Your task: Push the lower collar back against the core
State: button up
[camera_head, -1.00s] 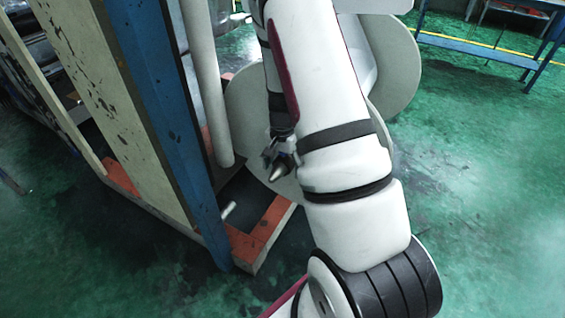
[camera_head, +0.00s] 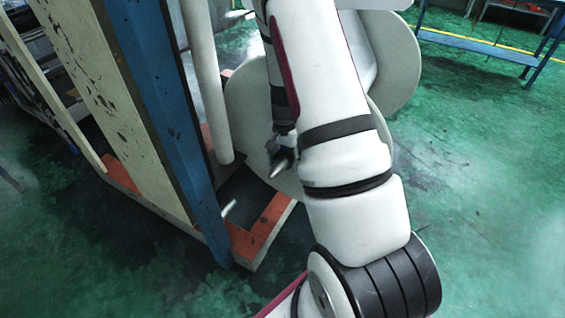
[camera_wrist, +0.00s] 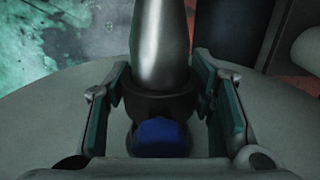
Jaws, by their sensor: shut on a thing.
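My gripper (camera_wrist: 163,105) has its fingers on both sides of a silver tapered metal piece (camera_wrist: 160,45) with a dark ring and a blue end. It is shut on this piece. In the head view the metal piece (camera_head: 282,162) sticks out at the gripper's tip, in front of a pale round disc (camera_head: 245,105). A second pale disc (camera_head: 402,65) stands behind my arm. I cannot tell which part is the lower collar. The core is not clearly visible, and my arm covers much of the space between the discs.
A pale vertical post (camera_head: 207,90) and a worn blue upright (camera_head: 165,120) stand left of my gripper. Below is an orange-edged base (camera_head: 268,228) with a short light rod (camera_head: 229,207). A blue table (camera_head: 480,45) is far right. Green floor is open at right.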

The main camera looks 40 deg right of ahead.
aim_at(290, 153)
jog(key=d, duration=0.1)
jog(key=w+d, duration=0.1)
jog(key=d, duration=0.1)
jog(key=shift+w+d, duration=0.1)
jog(key=o, duration=1.6)
jog(key=shift+o, duration=0.2)
jog(key=shift+r, duration=0.1)
notch_tip(290, 153, up, 12)
jog(key=shift+f, duration=0.1)
